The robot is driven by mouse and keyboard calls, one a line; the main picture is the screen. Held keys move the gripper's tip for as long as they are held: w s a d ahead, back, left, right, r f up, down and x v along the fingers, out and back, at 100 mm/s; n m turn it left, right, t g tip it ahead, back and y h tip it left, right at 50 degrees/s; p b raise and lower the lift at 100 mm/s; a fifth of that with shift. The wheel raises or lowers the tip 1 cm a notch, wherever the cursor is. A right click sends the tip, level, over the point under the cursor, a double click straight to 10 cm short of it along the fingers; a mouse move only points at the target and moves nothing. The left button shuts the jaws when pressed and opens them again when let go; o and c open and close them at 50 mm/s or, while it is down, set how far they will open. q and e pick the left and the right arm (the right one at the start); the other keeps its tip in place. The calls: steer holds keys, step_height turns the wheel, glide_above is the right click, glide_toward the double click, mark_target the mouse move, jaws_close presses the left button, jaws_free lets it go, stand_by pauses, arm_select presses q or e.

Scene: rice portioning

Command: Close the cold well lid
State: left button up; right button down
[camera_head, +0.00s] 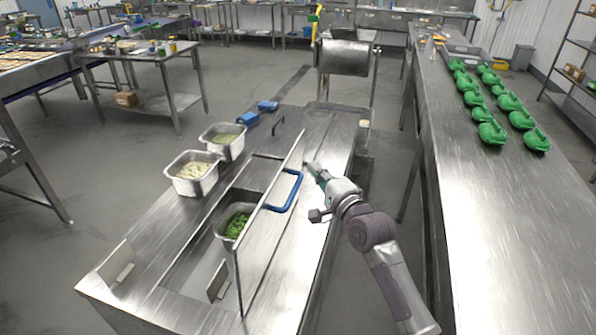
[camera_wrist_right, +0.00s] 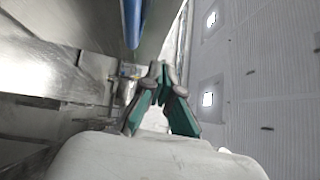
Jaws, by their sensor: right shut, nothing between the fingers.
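The cold well lid (camera_head: 262,232) is a steel panel standing up on edge along the well in the steel counter, with a blue handle (camera_head: 290,192) on its right face. Below it the well is open, and a pan of green food (camera_head: 234,222) shows inside. My right gripper (camera_head: 311,166) is shut and empty, just right of the lid's far end and beyond the blue handle; I cannot tell whether it touches the lid. In the right wrist view its fingertips (camera_wrist_right: 160,70) meet, and the blue handle (camera_wrist_right: 132,22) is at the top. My left gripper is not in view.
A long steel table (camera_head: 500,220) with several green items stands on the right, across a floor gap.

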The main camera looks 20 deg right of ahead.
mark_target(291, 156)
steer(key=w+a, duration=0.2)
steer(key=w, duration=0.1)
steer(key=shift+a+r, duration=0.1)
steer(key=shift+a, duration=0.25)
steer(key=shift+w+a+r, duration=0.1)
steer(key=shift+w+a, duration=0.1)
steer(key=shift+a, duration=0.3)
steer(key=shift+w, duration=0.15)
